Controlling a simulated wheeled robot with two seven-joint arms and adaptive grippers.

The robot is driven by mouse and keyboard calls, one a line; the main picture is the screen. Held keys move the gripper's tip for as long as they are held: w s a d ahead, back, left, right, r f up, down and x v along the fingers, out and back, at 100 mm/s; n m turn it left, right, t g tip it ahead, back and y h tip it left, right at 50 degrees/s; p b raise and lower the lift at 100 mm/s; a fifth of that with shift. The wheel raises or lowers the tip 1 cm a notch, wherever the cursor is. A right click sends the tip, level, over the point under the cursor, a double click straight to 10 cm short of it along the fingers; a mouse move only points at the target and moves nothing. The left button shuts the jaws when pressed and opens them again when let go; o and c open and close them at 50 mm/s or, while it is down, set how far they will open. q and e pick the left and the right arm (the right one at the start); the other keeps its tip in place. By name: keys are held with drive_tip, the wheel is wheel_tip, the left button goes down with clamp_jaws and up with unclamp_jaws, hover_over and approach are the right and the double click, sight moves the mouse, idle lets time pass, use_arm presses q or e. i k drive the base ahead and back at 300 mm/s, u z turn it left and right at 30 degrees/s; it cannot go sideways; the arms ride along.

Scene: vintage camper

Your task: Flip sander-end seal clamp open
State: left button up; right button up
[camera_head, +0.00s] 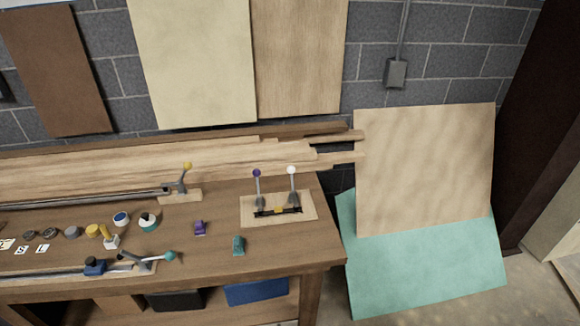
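Several lever clamps are on the wooden workbench (210,255). A purple-knobbed lever (257,184) and a white-knobbed lever (292,184) stand upright on a light wooden plate (310,206) at the right, with a black bar and a yellow piece between them. A yellow-knobbed lever (184,176) tilts up at the end of a long rod. A teal-knobbed lever (158,257) lies low near the front edge. No readable label shows which one is the sander-end seal clamp. Neither of my grippers is in view.
Small knobs and caps lie on the left bench, with a purple piece (200,228) and a teal piece (239,245) nearer the middle. Long planks (110,165) lie along the back. Wood and teal panels (425,170) lean at the right. The bench's front right corner is clear.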

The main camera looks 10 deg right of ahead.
sight(291, 169)
drive_tip(key=u, duration=0.45)
drive_tip(key=i, duration=0.85)
drive_tip(key=z, duration=0.5)
